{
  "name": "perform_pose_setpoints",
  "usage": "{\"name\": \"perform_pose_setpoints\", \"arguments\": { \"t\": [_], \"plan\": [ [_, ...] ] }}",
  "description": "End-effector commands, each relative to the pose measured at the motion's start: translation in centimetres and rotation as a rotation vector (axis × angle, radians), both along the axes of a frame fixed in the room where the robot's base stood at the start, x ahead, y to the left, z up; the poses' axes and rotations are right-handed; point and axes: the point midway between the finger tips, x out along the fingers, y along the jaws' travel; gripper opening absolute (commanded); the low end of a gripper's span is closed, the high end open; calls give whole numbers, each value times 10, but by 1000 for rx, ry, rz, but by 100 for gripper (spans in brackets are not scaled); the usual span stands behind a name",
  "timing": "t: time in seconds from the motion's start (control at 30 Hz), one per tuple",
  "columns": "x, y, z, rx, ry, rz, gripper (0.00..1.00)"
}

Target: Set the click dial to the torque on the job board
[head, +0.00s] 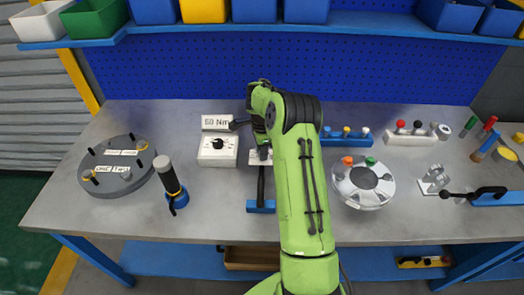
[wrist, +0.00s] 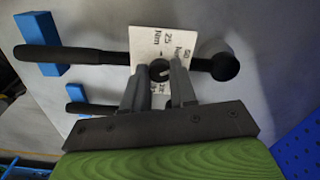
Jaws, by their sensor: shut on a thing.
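The job board (head: 217,122) is a small white sign at the back left, and its text looks like 60 Nm. In the wrist view a white dial plate (wrist: 150,40) with markings such as 25 Nm lies across a black wrench (wrist: 85,56). My gripper (wrist: 159,74) is shut on the small dark dial knob (wrist: 159,68) at the plate's middle. The fingers hide part of the knob and plate, and I cannot tell which mark it points to. In the head view my arm hides most of the plate; the wrench handle (head: 261,182) shows beside it.
A white box with a black knob (head: 217,146) stands left of my arm. Further left are a black-handled tool (head: 168,176) and a round grey flange (head: 118,176). A white flanged shell (head: 343,190) lies to the right. Blue cradles (wrist: 43,33) hold the wrench.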

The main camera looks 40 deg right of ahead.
Motion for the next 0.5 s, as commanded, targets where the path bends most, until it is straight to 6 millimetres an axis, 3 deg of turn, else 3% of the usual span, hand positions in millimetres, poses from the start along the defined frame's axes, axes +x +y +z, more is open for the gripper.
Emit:
{"name": "perform_pose_setpoints", "arguments": {
  "t": [0.4,0.43,0.5],
  "plan": [
    [1,0,1,-1,-3,-6,0],
    [1,0,1,-1,-3,-6,29],
    [0,0,1,-1,-2,-5,40]
  ]
}}
